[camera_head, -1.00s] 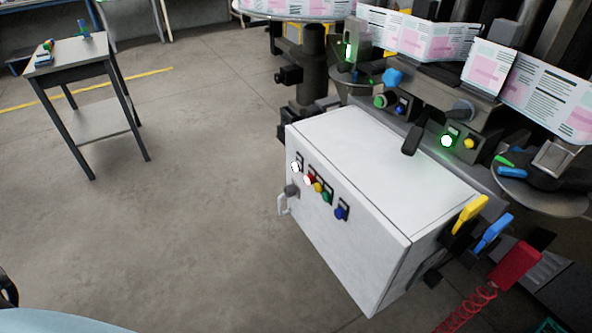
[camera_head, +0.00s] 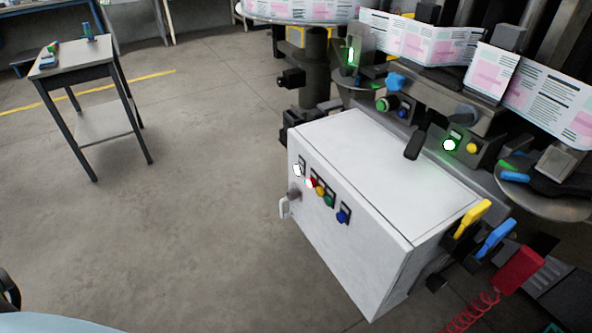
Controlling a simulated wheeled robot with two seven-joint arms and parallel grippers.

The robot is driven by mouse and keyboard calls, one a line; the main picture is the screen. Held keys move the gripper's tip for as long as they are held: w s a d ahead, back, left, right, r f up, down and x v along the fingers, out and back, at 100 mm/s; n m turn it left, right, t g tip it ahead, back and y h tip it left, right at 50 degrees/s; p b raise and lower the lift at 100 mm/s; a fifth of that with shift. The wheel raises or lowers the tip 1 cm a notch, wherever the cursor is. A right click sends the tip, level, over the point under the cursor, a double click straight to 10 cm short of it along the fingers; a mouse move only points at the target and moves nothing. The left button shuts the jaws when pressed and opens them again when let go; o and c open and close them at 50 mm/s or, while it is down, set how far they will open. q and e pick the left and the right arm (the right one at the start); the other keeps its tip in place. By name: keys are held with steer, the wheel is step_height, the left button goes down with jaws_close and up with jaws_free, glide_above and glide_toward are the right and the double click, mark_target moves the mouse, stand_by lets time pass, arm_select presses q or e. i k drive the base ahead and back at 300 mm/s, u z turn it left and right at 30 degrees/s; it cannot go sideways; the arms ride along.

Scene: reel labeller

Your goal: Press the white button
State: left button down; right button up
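The white button (camera_head: 298,170) is at the upper left end of a row of buttons on the front face of a white cabinet (camera_head: 350,245). A red button with a pale highlight (camera_head: 311,183), a yellow one (camera_head: 319,190), a green one (camera_head: 328,200) and a blue one (camera_head: 342,216) follow to its right and lower. A grey knob (camera_head: 294,196) and a handle (camera_head: 284,208) are below the white button. Neither of my grippers shows in the head view.
The labelling machine (camera_head: 440,95) with a brightly lit green-glowing button (camera_head: 449,145) stands behind the cabinet. A small table (camera_head: 75,75) stands at far left. The floor left of the cabinet is clear.

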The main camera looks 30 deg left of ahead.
mark_target(298, 169)
steer(key=u, duration=0.6)
steer(key=k, duration=0.95)
steer(key=z, duration=0.4)
